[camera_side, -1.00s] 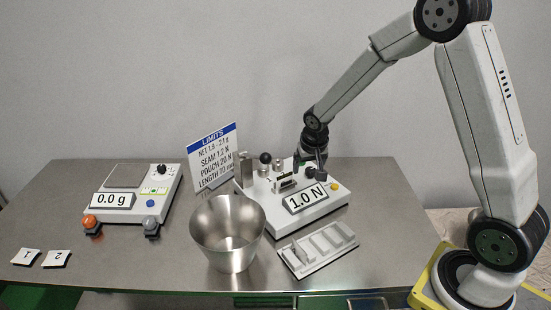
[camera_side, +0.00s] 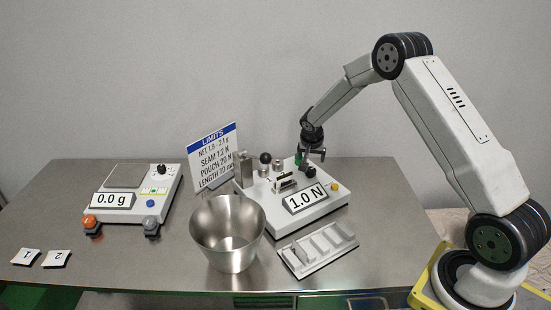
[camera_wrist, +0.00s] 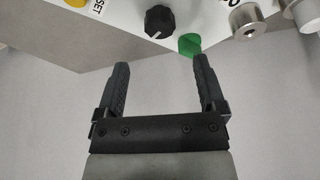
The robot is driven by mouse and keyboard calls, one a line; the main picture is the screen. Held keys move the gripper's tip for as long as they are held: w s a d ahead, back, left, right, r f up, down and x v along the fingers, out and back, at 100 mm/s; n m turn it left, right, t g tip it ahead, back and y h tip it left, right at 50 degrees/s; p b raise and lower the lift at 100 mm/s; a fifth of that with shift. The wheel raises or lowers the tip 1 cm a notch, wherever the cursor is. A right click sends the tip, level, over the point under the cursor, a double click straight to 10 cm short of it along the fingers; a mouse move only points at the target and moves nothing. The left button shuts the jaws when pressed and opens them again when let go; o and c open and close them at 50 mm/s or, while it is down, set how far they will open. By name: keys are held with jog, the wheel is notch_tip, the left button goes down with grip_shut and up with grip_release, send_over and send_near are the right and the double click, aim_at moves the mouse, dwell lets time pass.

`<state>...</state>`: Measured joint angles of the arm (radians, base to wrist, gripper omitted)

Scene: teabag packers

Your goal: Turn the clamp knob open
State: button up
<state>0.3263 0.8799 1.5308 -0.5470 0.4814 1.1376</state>
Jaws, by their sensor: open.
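A black round knob with a white pointer line (camera_wrist: 160,22) is on the white tester in the wrist view, just beyond my fingertips. In the side view the dark knob (camera_side: 309,171) is on the right part of the tester (camera_side: 325,209), whose display reads 1.0 N. My gripper (camera_side: 312,156) is just above and behind this knob. In the wrist view my gripper (camera_wrist: 161,62) is open and empty, its two black fingers on either side of the knob's line and apart from it. A green part (camera_wrist: 189,44) is by the right fingertip.
A yellow button (camera_wrist: 75,2) lies left of the knob and a metal cylinder (camera_wrist: 246,20) right of it. A metal cup (camera_side: 228,235), slotted tray (camera_side: 319,249), limits sign (camera_side: 212,160) and scale (camera_side: 130,200) stand around. Two packets (camera_side: 42,258) lie at far left.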

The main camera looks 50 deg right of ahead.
aim_at(310, 169)
jog(key=shift+x, duration=3.7)
jog(key=shift+f, duration=0.1)
grip_shut()
